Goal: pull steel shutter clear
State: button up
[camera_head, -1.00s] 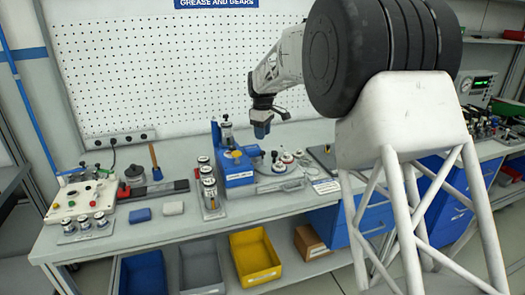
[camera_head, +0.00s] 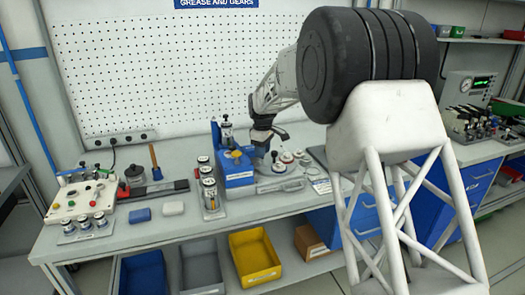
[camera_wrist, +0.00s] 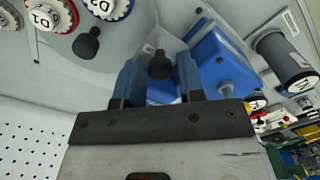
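My gripper (camera_wrist: 159,78) has two blue fingers, spread apart. A black round knob (camera_wrist: 160,66) shows between them, with a visible gap on each side. A pale grey piece (camera_wrist: 164,42) lies just behind the knob; I cannot tell for certain that it is the steel shutter. In the head view my gripper (camera_head: 262,150) points down at the right side of a blue machine (camera_head: 237,168), by its grey round base. Its fingertips and the knob are hard to make out there. The blue machine body (camera_wrist: 215,60) is close to the right finger in the wrist view.
Labelled dials (camera_wrist: 45,17) and a second black knob (camera_wrist: 87,43) sit at the left in the wrist view. A dark labelled cylinder (camera_wrist: 285,60) stands to the right. Weights in a rack (camera_head: 209,188) stand left of the machine. The bench front (camera_head: 150,235) is mostly clear.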

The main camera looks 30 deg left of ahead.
grip_shut()
jog(key=shift+s+d, duration=1.95)
grip_release()
jog(key=shift+r, duration=0.2)
